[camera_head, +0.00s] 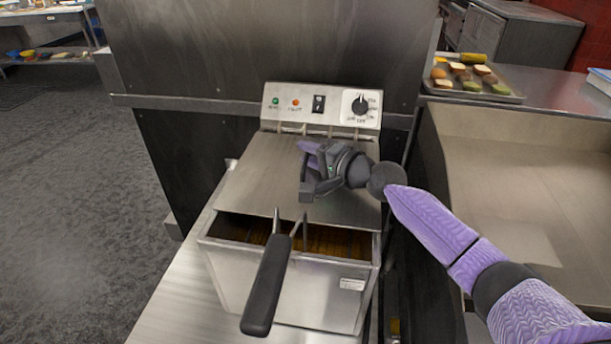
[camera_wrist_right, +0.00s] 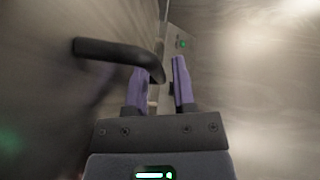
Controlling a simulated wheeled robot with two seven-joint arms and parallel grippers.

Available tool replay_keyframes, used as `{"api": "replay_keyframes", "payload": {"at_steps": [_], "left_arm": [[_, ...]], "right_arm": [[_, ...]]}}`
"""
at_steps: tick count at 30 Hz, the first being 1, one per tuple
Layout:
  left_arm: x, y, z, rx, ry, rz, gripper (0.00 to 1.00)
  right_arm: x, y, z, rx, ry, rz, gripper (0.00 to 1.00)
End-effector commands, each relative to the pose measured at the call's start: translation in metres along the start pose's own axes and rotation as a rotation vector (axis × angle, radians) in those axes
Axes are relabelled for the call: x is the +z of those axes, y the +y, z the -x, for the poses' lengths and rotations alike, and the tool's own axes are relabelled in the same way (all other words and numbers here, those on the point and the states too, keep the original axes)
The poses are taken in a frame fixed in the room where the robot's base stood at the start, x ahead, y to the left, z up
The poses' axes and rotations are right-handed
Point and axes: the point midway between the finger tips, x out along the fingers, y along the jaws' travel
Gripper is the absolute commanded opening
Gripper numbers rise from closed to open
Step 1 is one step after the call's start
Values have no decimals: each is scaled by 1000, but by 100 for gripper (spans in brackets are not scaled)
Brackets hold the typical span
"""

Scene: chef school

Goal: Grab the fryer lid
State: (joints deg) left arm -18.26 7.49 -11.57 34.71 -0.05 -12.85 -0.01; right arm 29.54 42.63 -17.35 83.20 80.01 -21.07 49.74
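The fryer lid (camera_head: 255,170) is a flat metal sheet lying over the back part of the fryer (camera_head: 285,290); the front of the oil well is uncovered. My right gripper (camera_head: 310,163) is over the middle of the lid, coming in from the right. In the right wrist view a dark bent handle (camera_wrist_right: 112,50) reaches in from the left. Its end lies at the gap between the two purple fingers of my right gripper (camera_wrist_right: 160,80). The fingers stand apart; firm contact with the handle does not show. My left gripper is out of view.
A basket handle (camera_head: 267,285) sticks out over the fryer's front. The control panel (camera_head: 320,105) stands behind the lid. A tray (camera_head: 510,98) of food sits at the back right, above a wide metal basin (camera_head: 520,160). The floor at left is clear.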

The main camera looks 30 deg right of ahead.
Motion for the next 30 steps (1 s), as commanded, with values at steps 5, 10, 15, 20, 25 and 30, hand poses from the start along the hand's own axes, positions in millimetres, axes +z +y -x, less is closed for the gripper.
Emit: {"api": "replay_keyframes", "payload": {"at_steps": [5,10,15,20,25,30], "left_arm": [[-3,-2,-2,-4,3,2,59],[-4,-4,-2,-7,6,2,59],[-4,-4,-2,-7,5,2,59],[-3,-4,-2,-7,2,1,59],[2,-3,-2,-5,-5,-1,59],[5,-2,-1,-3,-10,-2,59]], "right_arm": [[0,0,-5,1,-1,1,32],[0,0,-5,1,-1,1,13],[0,0,-4,1,-1,1,0],[0,0,-4,1,-1,1,0],[0,0,-4,2,-1,1,0],[0,0,-4,2,-1,1,0]]}}
